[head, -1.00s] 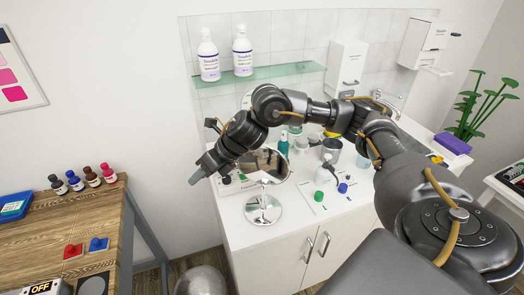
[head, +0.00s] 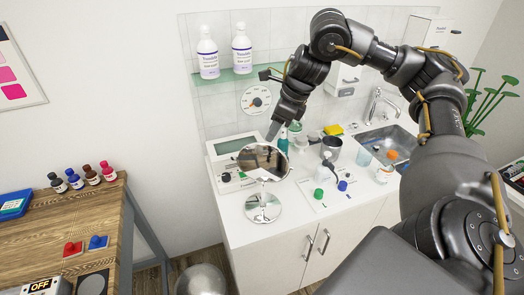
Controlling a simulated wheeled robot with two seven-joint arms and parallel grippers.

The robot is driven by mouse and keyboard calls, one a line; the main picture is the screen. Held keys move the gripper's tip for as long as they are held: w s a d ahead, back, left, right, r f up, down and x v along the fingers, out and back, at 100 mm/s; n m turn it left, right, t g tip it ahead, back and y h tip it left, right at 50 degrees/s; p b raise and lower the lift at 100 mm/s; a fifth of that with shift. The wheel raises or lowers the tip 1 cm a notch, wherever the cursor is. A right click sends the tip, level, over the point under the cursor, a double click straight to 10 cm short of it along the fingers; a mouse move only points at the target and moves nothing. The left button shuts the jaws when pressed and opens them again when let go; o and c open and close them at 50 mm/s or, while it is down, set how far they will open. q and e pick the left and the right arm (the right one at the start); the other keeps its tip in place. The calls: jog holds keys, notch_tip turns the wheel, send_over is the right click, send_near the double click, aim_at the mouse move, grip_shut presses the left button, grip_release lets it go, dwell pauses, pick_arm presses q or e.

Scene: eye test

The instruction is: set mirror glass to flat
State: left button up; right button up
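The round mirror glass (head: 263,161) stands on a chrome stem and round base (head: 263,208) near the front left of the white counter. The glass faces me as a wide oval, so it is tilted rather than flat, and reflects brown and dark shapes. My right gripper (head: 273,131) points down just above the top edge of the glass in the picture. Whether it touches the glass, I cannot tell. Its fingers show as one narrow grey tip, so their opening is unclear. My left gripper is out of view.
A white device with a screen (head: 234,148) stands behind the mirror. A glass shelf (head: 225,78) with two bottles hangs above. A wooden table (head: 45,225) is at left.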

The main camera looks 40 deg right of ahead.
jog(key=p, duration=0.2)
send_over(263, 163)
notch_tip(263, 163, down, 8)
jog(key=shift+w+d, duration=0.15)
jog(key=shift+w, duration=0.15)
grip_shut()
